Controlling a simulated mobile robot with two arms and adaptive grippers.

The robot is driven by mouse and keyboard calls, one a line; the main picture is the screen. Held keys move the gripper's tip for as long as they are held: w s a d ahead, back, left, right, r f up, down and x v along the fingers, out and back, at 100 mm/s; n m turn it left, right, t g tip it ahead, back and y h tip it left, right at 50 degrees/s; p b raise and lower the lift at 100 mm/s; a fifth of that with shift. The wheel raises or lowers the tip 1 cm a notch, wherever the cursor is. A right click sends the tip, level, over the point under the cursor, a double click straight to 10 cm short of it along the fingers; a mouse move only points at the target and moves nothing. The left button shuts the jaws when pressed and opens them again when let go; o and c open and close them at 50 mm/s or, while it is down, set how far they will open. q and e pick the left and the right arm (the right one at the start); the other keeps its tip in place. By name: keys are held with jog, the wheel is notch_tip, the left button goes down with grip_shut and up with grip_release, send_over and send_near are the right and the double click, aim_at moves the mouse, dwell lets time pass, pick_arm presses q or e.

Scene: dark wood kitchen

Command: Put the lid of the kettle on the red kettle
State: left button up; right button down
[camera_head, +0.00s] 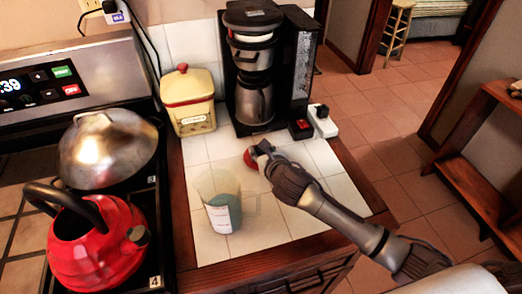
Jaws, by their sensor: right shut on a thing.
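The red kettle (92,255) stands on the stove at the lower left. Its black handle arches over the top and its spout points right. The top opening under the handle looks dark and uncovered. My right gripper (258,156) is over the white tiled counter, well to the right of the kettle. It is shut on a small red thing that looks like the kettle lid (249,159). The gripper's fingers hide part of the lid. I cannot tell whether the lid still touches the counter. My left gripper is not in view.
A silver domed pan (108,150) is behind the kettle. A cream canister (188,100) and a coffee maker (262,70) stand at the back. The counter's front right is clear.

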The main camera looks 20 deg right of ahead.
jog(key=shift+f, duration=0.15)
jog(key=c, duration=0.7)
grip_release()
jog(key=shift+c, duration=0.2)
